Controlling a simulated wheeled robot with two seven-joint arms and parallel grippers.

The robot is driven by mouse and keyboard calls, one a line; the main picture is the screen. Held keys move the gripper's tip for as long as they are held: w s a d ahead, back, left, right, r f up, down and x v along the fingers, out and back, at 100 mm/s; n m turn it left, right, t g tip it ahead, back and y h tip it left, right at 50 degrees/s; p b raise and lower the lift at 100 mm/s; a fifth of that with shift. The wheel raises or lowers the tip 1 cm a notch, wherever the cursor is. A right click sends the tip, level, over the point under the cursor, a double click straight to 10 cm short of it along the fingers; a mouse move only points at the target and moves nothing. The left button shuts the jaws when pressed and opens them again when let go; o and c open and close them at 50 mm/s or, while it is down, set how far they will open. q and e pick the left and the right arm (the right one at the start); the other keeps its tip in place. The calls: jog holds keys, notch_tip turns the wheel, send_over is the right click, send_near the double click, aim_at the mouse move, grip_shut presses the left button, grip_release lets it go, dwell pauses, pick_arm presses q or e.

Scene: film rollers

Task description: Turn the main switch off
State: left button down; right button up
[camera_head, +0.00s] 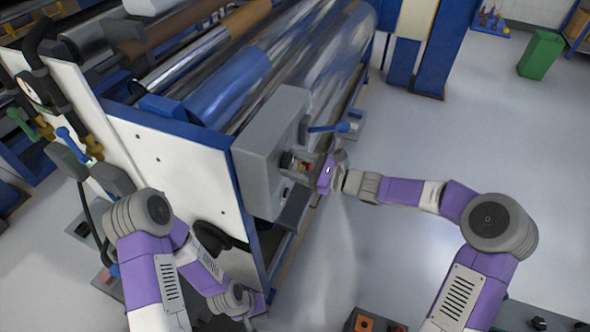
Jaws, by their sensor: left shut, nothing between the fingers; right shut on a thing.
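My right gripper (316,172) reaches in from the right and is shut on the switch. Its body hides part of the switch, so the exact grip and the switch's position cannot be read. My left gripper (256,303) is shut and empty, low beside the white end panel of the machine.
A blue lever (325,128) sticks out just above my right gripper. Large rollers (232,78) fill the machine behind the box. Valves with blue and green handles (70,145) are on the left. The floor (450,125) to the right is open; a green bin (540,54) stands far off.

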jog(key=n+b, duration=1)
jog(key=b, duration=0.5)
jog(key=shift+w+f+b, duration=0.1)
jog(key=shift+b, duration=0.3)
jog(key=shift+r+n+b, duration=0.2)
jog(key=shift+n+b, duration=0.8)
jog(key=shift+b, duration=0.05)
jog(key=o, duration=1.1)
jog(key=shift+c, duration=0.2)
jog(key=shift+d, duration=0.1)
jog(key=v, duration=0.7)
jog(key=shift+d, duration=0.25)
